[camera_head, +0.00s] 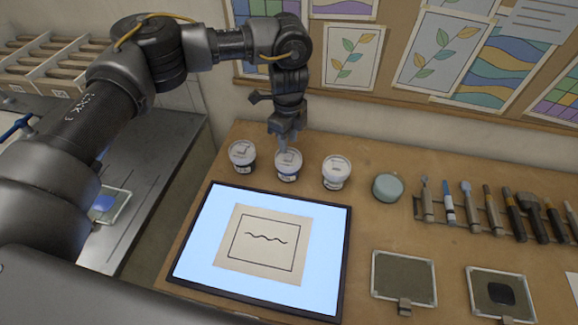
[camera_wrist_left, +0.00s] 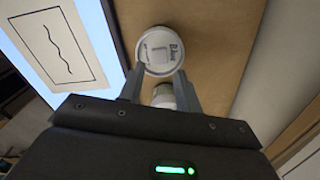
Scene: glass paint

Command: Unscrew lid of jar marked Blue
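Three small white-lidded jars stand in a row at the back of the table: a left one (camera_head: 242,155), a middle one (camera_head: 288,166) and a right one (camera_head: 336,173). My left gripper (camera_head: 283,140) points down above the middle jar, at the back of its lid in this view. In the left wrist view, a white lid marked Blue (camera_wrist_left: 160,50) lies just beyond the open fingertips (camera_wrist_left: 160,70). Another jar (camera_wrist_left: 164,96) shows between the fingers, partly hidden. I cannot tell whether the fingers touch a lid. My right gripper is not in view.
A lit panel (camera_head: 190,268) with a wavy-line drawing (camera_head: 264,242) lies in front of the jars. Right of them are a round green-grey object (camera_head: 387,187), a tool rack (camera_head: 455,221) and two framed dark plates (camera_head: 404,280) (camera_head: 500,294). A wall board stands behind.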

